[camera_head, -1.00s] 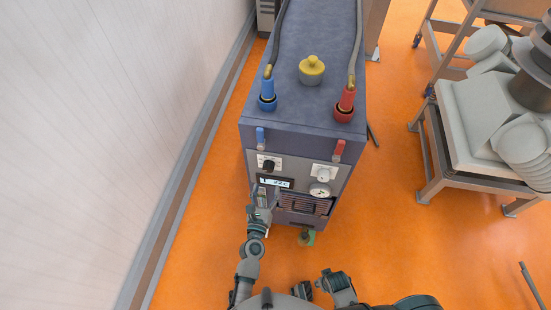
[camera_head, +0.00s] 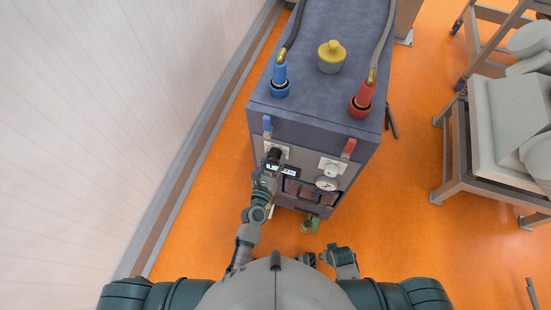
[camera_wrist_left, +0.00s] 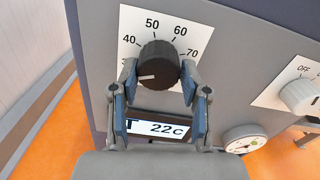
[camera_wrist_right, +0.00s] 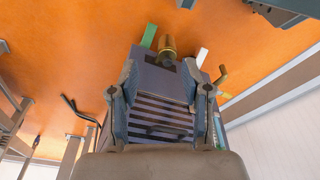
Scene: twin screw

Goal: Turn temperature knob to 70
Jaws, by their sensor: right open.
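The temperature knob (camera_wrist_left: 158,62) is black and round, on a white dial with 40, 50, 60 and 70 readable. Its white mark points to the lower left, away from 70. My left gripper (camera_wrist_left: 159,80) is open, with one finger on each side of the knob's lower part and small gaps showing. In the head view, my left gripper (camera_head: 268,170) is at the front panel and partly covers the knob (camera_head: 275,153). My right gripper (camera_wrist_right: 160,78) is open and empty, facing the machine's lower grille (camera_wrist_right: 158,115).
The machine (camera_head: 325,115) has blue (camera_head: 280,80) and red (camera_head: 363,100) hose fittings on top. A white OFF switch (camera_wrist_left: 298,96) and a gauge (camera_wrist_left: 244,139) sit right of the knob. A wall (camera_head: 100,120) stands left; a loaded cart (camera_head: 500,125) stands right.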

